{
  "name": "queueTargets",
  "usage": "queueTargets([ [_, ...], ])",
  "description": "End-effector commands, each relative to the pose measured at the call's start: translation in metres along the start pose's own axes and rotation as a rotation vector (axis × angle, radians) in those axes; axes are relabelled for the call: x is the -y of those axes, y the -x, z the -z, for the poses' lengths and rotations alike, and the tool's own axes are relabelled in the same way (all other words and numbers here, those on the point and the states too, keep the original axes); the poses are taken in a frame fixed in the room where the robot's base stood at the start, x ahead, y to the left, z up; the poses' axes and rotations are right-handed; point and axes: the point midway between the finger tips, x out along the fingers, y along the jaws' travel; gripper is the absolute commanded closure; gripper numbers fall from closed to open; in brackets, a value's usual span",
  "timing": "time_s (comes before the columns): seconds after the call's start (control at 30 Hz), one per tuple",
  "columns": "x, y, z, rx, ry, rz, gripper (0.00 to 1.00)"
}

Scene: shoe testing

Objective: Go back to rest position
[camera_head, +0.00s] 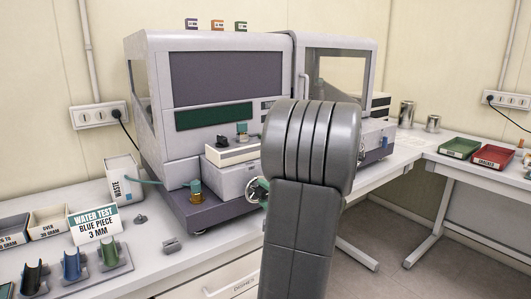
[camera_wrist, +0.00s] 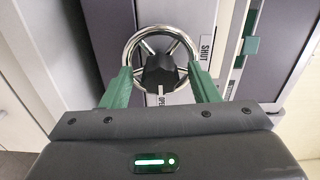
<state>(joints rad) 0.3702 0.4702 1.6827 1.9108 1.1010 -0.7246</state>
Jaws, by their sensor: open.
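My gripper (camera_wrist: 160,88) shows in the wrist view with its two green fingers spread apart. A chrome handwheel (camera_wrist: 162,38) with a dark hub is just beyond the fingertips, with one finger near each side of its rim. Whether the fingers touch the rim cannot be told. The wheel is on the front of the large grey machine (camera_head: 222,60).
Beside the wheel is a "SHUT" label (camera_wrist: 207,48). Green (camera_head: 459,148) and red (camera_head: 493,156) trays are on the right bench. Floor (camera_head: 375,230) shows between the benches.

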Motion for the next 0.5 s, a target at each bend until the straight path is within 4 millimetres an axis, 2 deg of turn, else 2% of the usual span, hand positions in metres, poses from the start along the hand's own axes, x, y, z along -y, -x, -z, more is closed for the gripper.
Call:
queueTargets([
  [0.5,0.0031,0.0001,0.0004,-0.001,0.336,-0.001,0.45],
])
